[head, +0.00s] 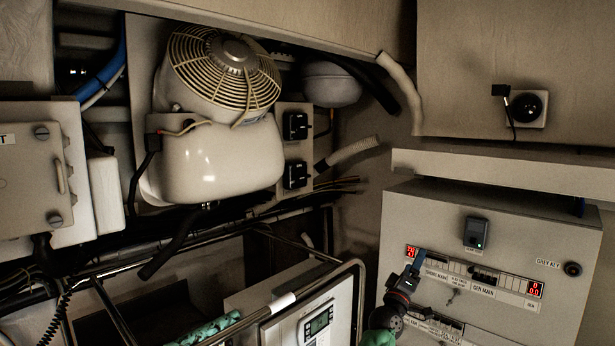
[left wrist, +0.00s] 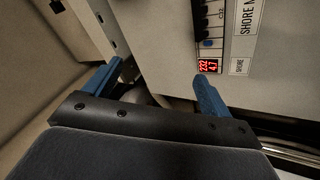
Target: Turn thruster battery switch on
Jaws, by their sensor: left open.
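Two black switches, an upper one (head: 296,125) and a lower one (head: 296,175), sit on a pale plate right of the white tank. I cannot read a label on either, so I cannot tell whether one is the thruster battery switch. My left gripper (head: 413,264) is in front of the grey electrical panel (head: 490,225) at lower right, well away from those switches. In the left wrist view its two blue fingers (left wrist: 155,88) are spread, with nothing held between them. My right gripper is not in view.
The panel has breaker rows, a red display (head: 535,289) and a small black unit (head: 477,233). A white tank (head: 215,160) with a fan guard (head: 225,65) stands left of the switches. A metal rail (head: 330,278) crosses below; hoses hang nearby.

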